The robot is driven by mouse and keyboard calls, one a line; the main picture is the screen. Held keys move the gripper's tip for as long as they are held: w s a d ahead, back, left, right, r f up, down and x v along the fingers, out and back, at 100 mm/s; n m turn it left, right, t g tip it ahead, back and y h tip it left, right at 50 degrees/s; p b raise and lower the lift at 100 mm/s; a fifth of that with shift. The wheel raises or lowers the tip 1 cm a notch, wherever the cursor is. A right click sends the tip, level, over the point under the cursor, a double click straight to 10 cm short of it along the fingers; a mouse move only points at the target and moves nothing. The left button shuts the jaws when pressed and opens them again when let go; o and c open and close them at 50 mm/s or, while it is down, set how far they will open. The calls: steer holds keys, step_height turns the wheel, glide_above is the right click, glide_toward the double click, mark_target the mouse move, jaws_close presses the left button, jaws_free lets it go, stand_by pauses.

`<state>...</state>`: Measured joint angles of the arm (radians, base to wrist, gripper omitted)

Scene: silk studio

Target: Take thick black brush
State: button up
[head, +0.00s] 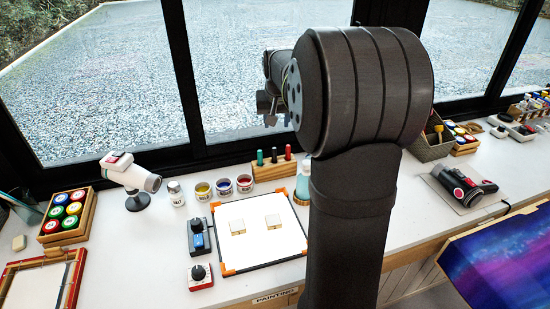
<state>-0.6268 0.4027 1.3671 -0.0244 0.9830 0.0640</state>
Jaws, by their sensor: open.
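A wooden block (272,168) at the back of the white table, near the window, holds three thick upright sticks: one green, one black (274,155) and one red. The black one stands in the middle; it looks like the thick black brush, though its tip is too small to make out. My gripper (268,108) shows only in part, above and beyond the block, in front of the window. My own large dark arm hides much of it. It is open, apart from the sticks, and I see nothing in it.
A white board (262,250) with orange corners and two small pale blocks lies in front of the wooden block. Paint jars (223,187), a salt-like jar (176,193) and a white lamp-like device (130,175) stand left. A bottle (303,183) stands close right of the block.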

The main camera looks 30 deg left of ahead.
glide_toward(274, 149)
steer(key=shift+m, duration=0.3)
steer(key=x, duration=0.6)
steer(key=shift+w, duration=0.2)
steer(key=shift+s+x, duration=0.2)
steer(key=shift+x, duration=2.5)
steer(key=shift+d+f, duration=0.1)
steer(key=c, duration=0.9)
